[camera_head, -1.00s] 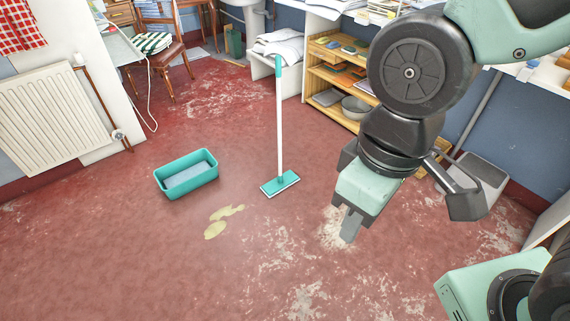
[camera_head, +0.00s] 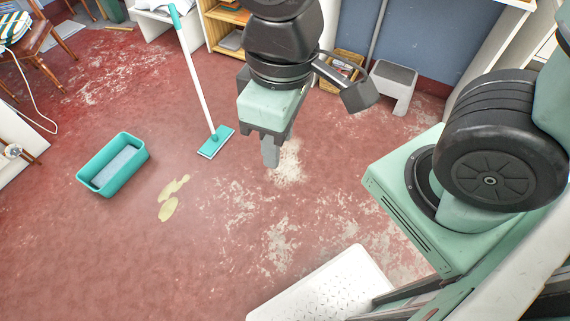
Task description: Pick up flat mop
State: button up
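The flat mop (camera_head: 200,98) stands upright on the red floor, with a white pole, a teal grip at the top and a flat teal head (camera_head: 216,141) with a pale edge. It leans left in the picture. My gripper (camera_head: 270,153) points down, to the right of the mop head and apart from it. One grey finger shows clearly; the gap between the fingers cannot be made out. Nothing is seen held in it.
A teal tub (camera_head: 113,165) stands left of the mop. A yellow spill (camera_head: 172,197) lies between them. A grey step stool (camera_head: 392,84), a wooden crate (camera_head: 342,70) and shelves stand at the back.

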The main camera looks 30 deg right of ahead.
aim_at(219, 137)
jog(key=i+l, duration=0.15)
jog(key=i, duration=0.35)
jog(key=i+l, duration=0.2)
jog(key=i, duration=0.3)
jog(key=i+l+z, duration=0.1)
jog(key=i, duration=0.35)
jog(key=i+l, duration=0.2)
jog(key=i, duration=0.3)
